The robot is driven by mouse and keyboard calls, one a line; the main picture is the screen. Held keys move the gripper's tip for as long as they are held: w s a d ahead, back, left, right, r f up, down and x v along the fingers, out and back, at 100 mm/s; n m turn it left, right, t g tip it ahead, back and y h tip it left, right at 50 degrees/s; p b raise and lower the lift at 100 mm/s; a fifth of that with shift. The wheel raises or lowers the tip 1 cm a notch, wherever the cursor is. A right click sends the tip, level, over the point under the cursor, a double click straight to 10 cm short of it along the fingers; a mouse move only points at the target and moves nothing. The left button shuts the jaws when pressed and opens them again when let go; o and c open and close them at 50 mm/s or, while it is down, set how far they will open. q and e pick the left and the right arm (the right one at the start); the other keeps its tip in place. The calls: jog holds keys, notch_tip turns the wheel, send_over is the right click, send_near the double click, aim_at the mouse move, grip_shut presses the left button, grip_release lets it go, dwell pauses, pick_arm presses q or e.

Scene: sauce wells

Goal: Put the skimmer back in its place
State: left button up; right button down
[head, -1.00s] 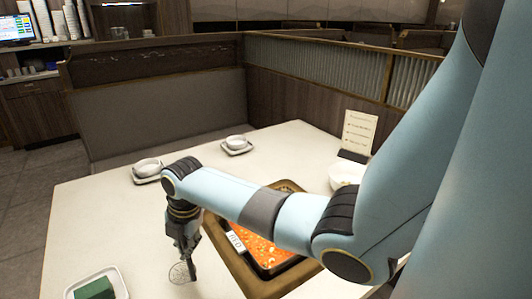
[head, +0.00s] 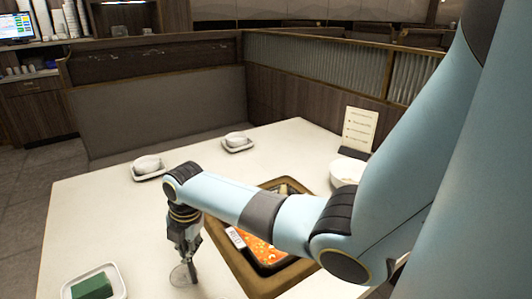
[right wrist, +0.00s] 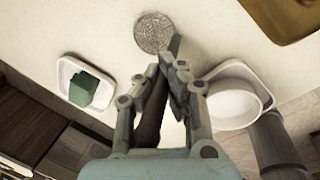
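The skimmer (right wrist: 153,32) has a round wire-mesh head and a dark handle. In the right wrist view its handle runs between the fingers of my right gripper (right wrist: 164,72), which look shut on it. In the head view the skimmer head (head: 181,275) shows just under my right gripper (head: 188,264), low over the table's near side. I cannot tell whether it touches the table. A pot with orange-red contents (head: 262,248) sits in a brown frame (head: 238,283) to the right, partly hidden by my right arm. My left gripper is not in view.
A white tray (head: 121,284) with a green block (head: 92,288) lies at the near left of the table (head: 95,215). Two bowls (head: 147,163) (head: 236,140) on small trays stand farther back. A white bowl (head: 347,171) and a card (head: 361,128) are at right.

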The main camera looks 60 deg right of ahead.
jog(key=shift+f, duration=0.2)
jog(key=c, duration=0.6)
grip_release()
jog(key=shift+r, duration=0.1)
dwell(0.4)
jog(key=shift+r+p, duration=1.55)
jog(key=shift+p, duration=0.3)
notch_tip(320, 180, up, 6)
jog(key=p, duration=0.4)
jog(key=shift+r, duration=0.85)
